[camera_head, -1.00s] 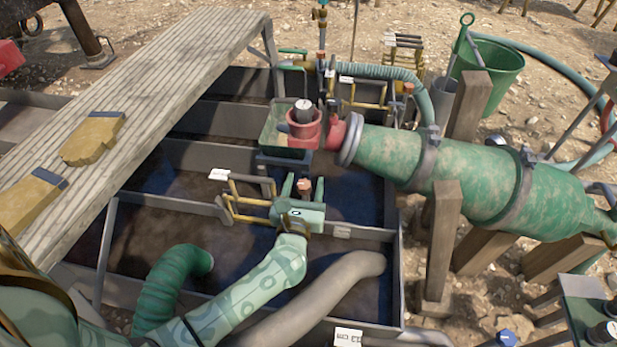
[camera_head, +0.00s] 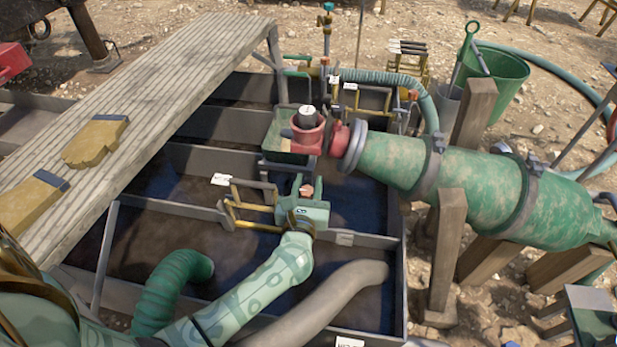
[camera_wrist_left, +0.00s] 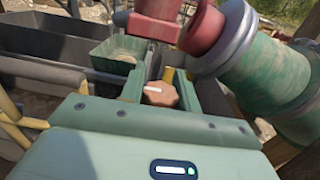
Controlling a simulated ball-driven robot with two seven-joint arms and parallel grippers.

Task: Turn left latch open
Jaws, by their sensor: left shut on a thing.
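My left gripper (camera_head: 309,190) reaches over the tank from the lower left, its fingers pointing away from me. It is shut on an orange-brown knob (camera_head: 306,191), which seems to belong to the left latch. In the left wrist view the knob (camera_wrist_left: 160,94) sits between the two green fingers, with a pale mark on its face. Yellow bars (camera_head: 250,206) stand just left of the gripper in the head view. My gripper body hides the knob's mount, so how far the latch is turned cannot be told. My right gripper is out of view.
A red pump fitting (camera_head: 308,138) and a large green pipe (camera_head: 470,180) lie behind and to the right. A plank walkway (camera_head: 150,90) with yellow gloves (camera_head: 95,142) is at left. Grey divider walls (camera_head: 165,206) cross the tank. A grey hose (camera_head: 330,300) lies in front.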

